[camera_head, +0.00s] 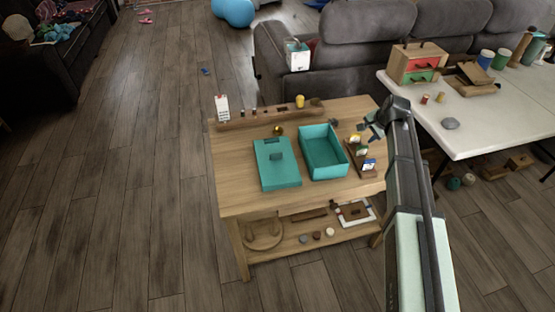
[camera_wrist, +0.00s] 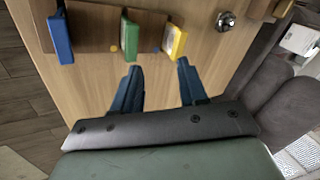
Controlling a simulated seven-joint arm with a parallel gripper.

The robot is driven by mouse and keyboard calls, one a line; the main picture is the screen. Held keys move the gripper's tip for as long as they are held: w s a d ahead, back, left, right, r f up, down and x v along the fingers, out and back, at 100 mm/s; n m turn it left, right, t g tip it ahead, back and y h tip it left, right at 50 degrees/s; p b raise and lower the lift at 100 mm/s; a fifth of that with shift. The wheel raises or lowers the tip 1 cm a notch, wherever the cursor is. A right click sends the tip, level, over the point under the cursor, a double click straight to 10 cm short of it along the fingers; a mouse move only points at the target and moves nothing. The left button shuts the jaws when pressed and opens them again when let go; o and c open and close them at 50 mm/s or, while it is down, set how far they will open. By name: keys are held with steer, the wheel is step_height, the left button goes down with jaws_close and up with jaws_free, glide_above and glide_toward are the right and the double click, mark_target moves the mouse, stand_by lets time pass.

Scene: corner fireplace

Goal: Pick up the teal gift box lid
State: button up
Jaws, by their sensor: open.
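The teal gift box lid (camera_head: 279,172) lies flat on the wooden table (camera_head: 238,205), left of the open teal box (camera_head: 338,168). My gripper (camera_head: 370,128) is above the table's right side, to the right of the box and well apart from the lid. In the wrist view, my gripper (camera_wrist: 158,85) has its two fingers spread with nothing between them. The lid does not show in the wrist view.
A wooden rack with coloured cards (camera_head: 361,160) stands right of the box; its blue, green and yellow cards (camera_wrist: 132,42) show near my fingers. A wooden ledge with small items (camera_head: 262,115) runs along the table's back. A white table (camera_head: 478,112) stands to the right.

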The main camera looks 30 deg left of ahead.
steer(key=s+a+r+m+g+h, duration=0.1)
steer(key=s+a+r, duration=0.1)
steer(key=s+a, duration=0.45)
steer(key=s+a+r+m+g, duration=0.15)
steer(key=s+a, duration=0.25)
steer(key=a, duration=0.6)
steer(key=m+g+h, duration=0.1)
steer(key=m+h, duration=0.1)
steer(key=h, duration=0.1)
glide_toward(276, 154)
step_height(276, 154, down, 3)
steer(key=shift+d+f, duration=0.15)
steer(key=shift+f, duration=0.05)
steer(key=shift+w+f, duration=0.1)
steer(key=shift+f, duration=1.25)
steer(key=shift+w+f, duration=0.15)
steer(key=shift+f, duration=1.2)
steer(key=shift+c, duration=0.3)
jaws_close()
